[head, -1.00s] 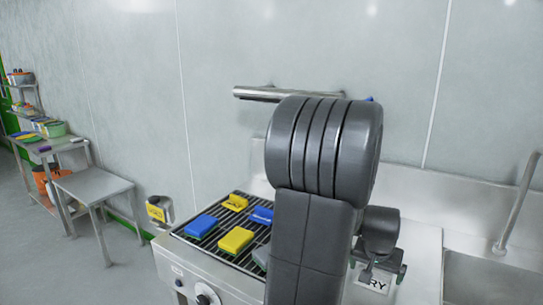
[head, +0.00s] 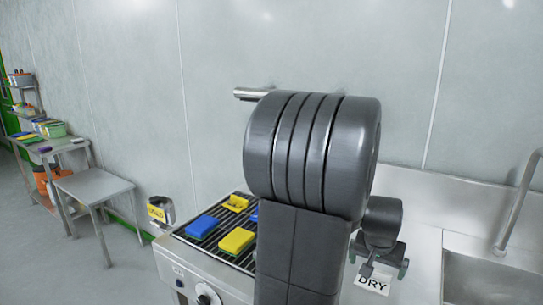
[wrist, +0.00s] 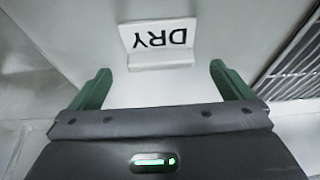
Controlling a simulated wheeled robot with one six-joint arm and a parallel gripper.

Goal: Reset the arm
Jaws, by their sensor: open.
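My gripper (wrist: 160,88) is open and empty in the wrist view, its two green fingers spread wide apart. Between and beyond the fingertips stands a white sign reading DRY (wrist: 160,42), upside down in that view. In the head view my arm fills the middle, and my gripper (head: 383,262) shows partly behind it, above the steel counter beside the DRY sign (head: 372,281). I cannot tell the exact height of the fingers above the counter.
A grill rack (head: 208,245) left of my arm holds yellow and blue blocks, partly hidden by the arm. A sink (head: 490,280) with a tap (head: 515,205) is at the right. A small container with a yellow label (head: 157,213) stands left of the rack. A wall bar (head: 252,94) is behind.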

